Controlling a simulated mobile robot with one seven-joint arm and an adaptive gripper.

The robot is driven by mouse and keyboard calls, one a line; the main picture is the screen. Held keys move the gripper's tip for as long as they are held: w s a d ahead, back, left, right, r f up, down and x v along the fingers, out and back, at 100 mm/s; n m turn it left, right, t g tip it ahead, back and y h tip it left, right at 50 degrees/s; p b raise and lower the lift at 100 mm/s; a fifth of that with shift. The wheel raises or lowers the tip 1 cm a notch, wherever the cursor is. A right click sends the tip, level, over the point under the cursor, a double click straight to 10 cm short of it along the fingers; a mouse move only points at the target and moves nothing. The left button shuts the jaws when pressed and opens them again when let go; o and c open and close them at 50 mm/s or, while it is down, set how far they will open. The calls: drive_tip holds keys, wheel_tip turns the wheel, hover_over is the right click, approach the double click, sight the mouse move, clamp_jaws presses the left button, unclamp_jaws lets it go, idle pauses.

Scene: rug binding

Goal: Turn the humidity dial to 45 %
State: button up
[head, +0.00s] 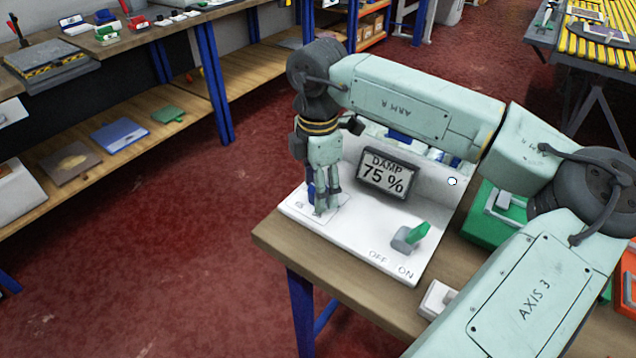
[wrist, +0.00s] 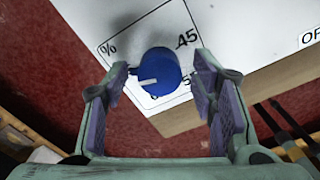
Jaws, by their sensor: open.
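The humidity dial is a round blue knob (wrist: 160,68) with a white pointer line, on a white panel (head: 370,232). In the wrist view the pointer points left and slightly down, away from the printed 45 (wrist: 188,38) at the knob's upper right. Another number below the knob is partly hidden. In the head view my gripper (head: 322,208) points down at the panel's left end, partly hiding the knob (head: 311,192).
A green-handled switch (head: 412,237) marked OFF and ON stands on the panel, right of my gripper. A green case (head: 487,215) and a small white box (head: 437,299) are on the same wooden table (head: 345,268). Red floor is clear to the left.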

drive_tip(key=shift+c, duration=0.4)
drive_tip(key=c, duration=1.1)
drive_tip(key=shift+o, duration=0.2)
